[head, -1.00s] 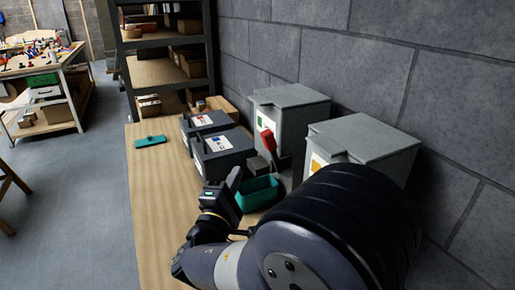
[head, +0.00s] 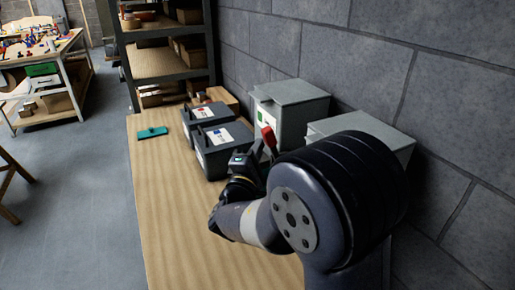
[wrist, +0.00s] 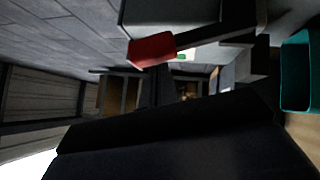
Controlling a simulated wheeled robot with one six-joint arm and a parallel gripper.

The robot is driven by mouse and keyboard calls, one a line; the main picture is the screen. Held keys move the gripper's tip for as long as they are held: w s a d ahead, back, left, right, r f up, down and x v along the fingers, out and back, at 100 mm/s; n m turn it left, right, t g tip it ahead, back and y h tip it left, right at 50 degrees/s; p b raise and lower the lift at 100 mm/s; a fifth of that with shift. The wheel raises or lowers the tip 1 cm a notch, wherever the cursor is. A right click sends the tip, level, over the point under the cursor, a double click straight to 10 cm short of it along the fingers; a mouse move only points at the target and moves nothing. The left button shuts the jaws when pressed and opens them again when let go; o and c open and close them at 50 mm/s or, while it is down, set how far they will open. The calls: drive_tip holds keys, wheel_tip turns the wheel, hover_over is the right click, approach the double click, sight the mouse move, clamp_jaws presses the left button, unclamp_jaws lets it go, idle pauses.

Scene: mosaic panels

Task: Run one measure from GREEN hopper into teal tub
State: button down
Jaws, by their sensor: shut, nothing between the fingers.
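The green-labelled hopper (head: 292,108) is a grey lidded box against the wall in the head view. Its red-ended lever (head: 267,138) sticks up at the front, and the red end (wrist: 152,50) shows large in the wrist view. My gripper (head: 257,152) is shut and empty, just left of and below the red end in the head view; I cannot tell whether it touches the lever. The teal tub (wrist: 297,75) shows at the right edge of the wrist view. In the head view my arm hides it.
A second grey hopper (head: 365,132) stands to the right, partly behind my arm. Two dark lidded bins, one with a blue label (head: 222,150) and one with a red label (head: 207,115), stand to the left. A flat teal object (head: 152,132) lies on the bench (head: 175,215), whose left front is bare.

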sight(271, 137)
drive_tip(key=shift+d, duration=0.1)
drive_tip(key=d+m+g+b, duration=0.1)
drive_tip(key=d+r+m+b, duration=0.1)
drive_tip(key=b, duration=0.1)
drive_tip(key=shift+w+r+g, duration=0.25)
drive_tip(key=shift+w+g, duration=0.1)
drive_tip(key=shift+g, duration=0.05)
drive_tip(key=shift+w+d+r+m+g+y+b, duration=0.4)
drive_tip(key=shift+d+r+m+g+y, duration=0.1)
drive_tip(key=shift+d+m+g, duration=0.35)
drive_tip(key=shift+a, duration=0.1)
